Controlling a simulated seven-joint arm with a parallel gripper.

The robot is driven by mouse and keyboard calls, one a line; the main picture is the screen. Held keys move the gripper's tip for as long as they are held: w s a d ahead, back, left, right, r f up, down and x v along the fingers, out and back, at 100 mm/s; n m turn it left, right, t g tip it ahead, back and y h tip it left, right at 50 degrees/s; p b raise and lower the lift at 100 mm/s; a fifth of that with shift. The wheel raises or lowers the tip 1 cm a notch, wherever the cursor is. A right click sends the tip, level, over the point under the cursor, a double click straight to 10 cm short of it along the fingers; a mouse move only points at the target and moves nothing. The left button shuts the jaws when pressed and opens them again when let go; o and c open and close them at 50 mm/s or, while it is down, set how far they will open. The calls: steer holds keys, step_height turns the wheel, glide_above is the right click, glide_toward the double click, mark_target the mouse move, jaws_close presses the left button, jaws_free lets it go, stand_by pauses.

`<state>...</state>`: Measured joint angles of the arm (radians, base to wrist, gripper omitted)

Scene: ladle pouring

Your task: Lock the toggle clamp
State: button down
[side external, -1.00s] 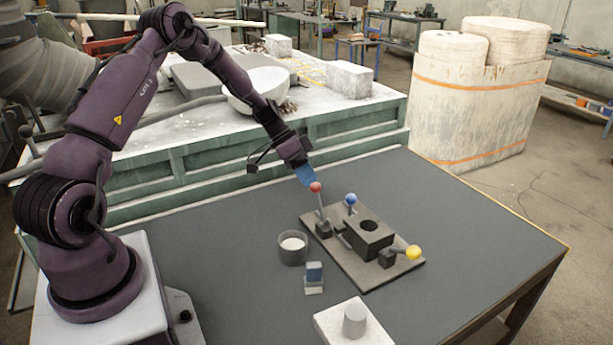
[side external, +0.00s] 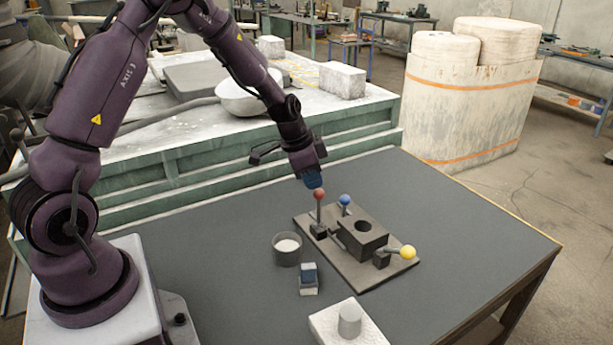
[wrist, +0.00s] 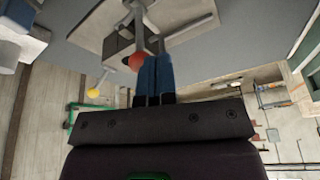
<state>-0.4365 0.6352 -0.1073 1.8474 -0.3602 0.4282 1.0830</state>
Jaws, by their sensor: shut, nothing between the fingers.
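The clamp fixture's dark base plate (side external: 380,276) lies on the grey table and carries a block with a round hole (side external: 362,234). Its levers end in a red knob (side external: 319,194), a blue knob (side external: 345,200) and a yellow knob (side external: 408,252). The red lever stands nearly upright at the plate's left; the yellow one leans right. My gripper (side external: 314,184) is shut and empty, its blue fingertips right at the red knob. In the wrist view the red knob (wrist: 138,61) is beside the fingers (wrist: 156,62); contact cannot be told. The yellow knob (wrist: 93,92) also shows.
A grey cup (side external: 286,256) with white contents and a small blue-topped block (side external: 308,274) stand left of the fixture. A white block with a cylinder (side external: 349,322) is at the front. The table right of the fixture is clear.

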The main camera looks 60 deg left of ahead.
mark_target(322, 190)
steer(key=d+y, duration=0.2)
steer(key=d, duration=0.1)
steer(key=shift+d+r+y, duration=0.1)
steer(key=shift+y, duration=0.3)
steer(key=shift+d+f, duration=0.25)
steer(key=shift+d, duration=1)
steer(key=shift+d, duration=0.2)
steer(key=a+r, duration=0.1)
steer(key=w+a+r, duration=0.1)
steer(key=a+r, duration=0.1)
steer(key=shift+a+r, duration=0.1)
steer(key=shift+r, duration=0.15)
steer(key=d+v, duration=0.2)
steer(key=v, duration=0.7)
steer(key=shift+s, duration=0.25)
steer(key=shift+f, duration=0.1)
